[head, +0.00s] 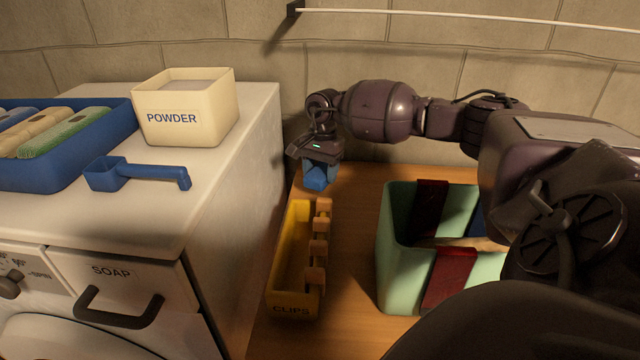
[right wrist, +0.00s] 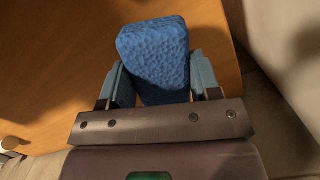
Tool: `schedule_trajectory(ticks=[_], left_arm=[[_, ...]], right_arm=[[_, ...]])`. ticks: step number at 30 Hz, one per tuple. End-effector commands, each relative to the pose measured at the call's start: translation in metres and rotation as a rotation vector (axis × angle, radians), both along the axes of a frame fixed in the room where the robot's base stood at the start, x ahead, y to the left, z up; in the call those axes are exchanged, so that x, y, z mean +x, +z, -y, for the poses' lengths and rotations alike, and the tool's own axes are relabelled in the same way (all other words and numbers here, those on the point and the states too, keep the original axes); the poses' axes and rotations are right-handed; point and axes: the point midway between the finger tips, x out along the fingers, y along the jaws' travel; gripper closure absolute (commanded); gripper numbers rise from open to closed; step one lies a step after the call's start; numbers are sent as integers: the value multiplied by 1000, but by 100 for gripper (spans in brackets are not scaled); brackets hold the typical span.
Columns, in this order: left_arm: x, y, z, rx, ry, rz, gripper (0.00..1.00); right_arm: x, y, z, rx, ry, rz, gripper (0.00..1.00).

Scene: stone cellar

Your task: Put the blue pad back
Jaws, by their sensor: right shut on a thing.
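The blue pad (right wrist: 155,55) is a textured blue block between the fingers of my right gripper in the right wrist view. My right gripper (head: 320,172) is shut on it, above the back of the wooden table, just right of the white machine in the head view. The pad (head: 317,180) shows small there, below the gripper. A blue tray (head: 60,178) on the machine's top at the left holds several pads, including a green one (head: 62,135) and a beige one (head: 40,128). The tray's left part is cut off. My left gripper is not in view.
A cream POWDER box (head: 172,122) and a blue scoop (head: 135,172) stand on the white machine (head: 245,125). On the table (head: 345,270) are a yellow CLIPS box (head: 290,309) with wooden clips on its rim and a green bin (head: 398,285) with dark red pieces. A wall rail runs behind.

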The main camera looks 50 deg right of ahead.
Motion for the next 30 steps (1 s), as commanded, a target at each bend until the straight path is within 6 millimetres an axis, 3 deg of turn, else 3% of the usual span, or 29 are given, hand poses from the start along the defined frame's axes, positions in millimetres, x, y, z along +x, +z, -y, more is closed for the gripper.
schedule_trajectory(ticks=[6,17,18,23,30], left_arm=[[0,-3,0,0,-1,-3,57],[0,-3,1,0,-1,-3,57],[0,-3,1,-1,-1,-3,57],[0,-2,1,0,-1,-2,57],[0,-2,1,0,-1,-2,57]], right_arm=[[-1,-35,-1,2,0,-5,65],[0,-39,0,0,0,-2,65],[0,-40,0,0,0,-2,41],[0,-39,0,1,0,-1,17],[0,-38,0,1,0,-1,17]])
